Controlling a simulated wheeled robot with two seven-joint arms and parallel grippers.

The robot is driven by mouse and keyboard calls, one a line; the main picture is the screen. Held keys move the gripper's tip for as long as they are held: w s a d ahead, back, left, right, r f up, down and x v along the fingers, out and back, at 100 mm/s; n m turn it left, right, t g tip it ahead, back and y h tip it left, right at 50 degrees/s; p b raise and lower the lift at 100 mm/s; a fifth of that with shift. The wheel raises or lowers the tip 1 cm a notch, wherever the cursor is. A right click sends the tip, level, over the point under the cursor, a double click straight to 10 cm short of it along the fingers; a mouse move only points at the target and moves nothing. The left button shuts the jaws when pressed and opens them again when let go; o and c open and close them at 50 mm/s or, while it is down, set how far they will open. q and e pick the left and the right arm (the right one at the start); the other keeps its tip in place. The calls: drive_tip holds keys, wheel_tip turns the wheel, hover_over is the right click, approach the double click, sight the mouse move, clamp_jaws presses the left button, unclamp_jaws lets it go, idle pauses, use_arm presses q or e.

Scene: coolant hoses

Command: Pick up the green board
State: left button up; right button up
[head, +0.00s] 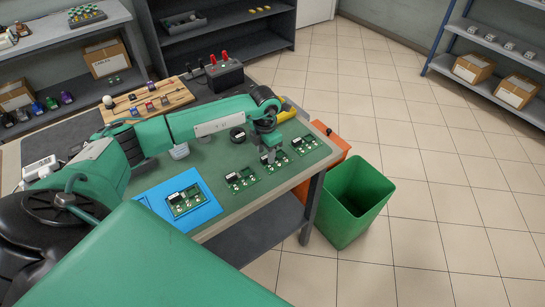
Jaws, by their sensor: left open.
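Several green circuit boards with black and pale parts lie on the table. One board (242,180) lies near the front edge. A second board (281,163) lies further right, partly hidden by my left gripper. A third board (306,144) is at the right end of the row. Another board (190,207) lies on a blue tray (207,213) at the left. My left gripper (272,164) points down over the second board, with open jaws. I cannot tell whether the fingers touch it. My right gripper is not in view.
The table's green mat (222,160) has some free room. A green bin (352,200) and an orange box (330,150) stand beyond the right edge. A black box with red knobs (224,74) and a wooden board (148,102) are at the back.

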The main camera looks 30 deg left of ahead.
use_arm(q)
drive_tip(key=shift+f, duration=0.7)
clamp_jaws()
drive_tip(key=shift+r, duration=0.1)
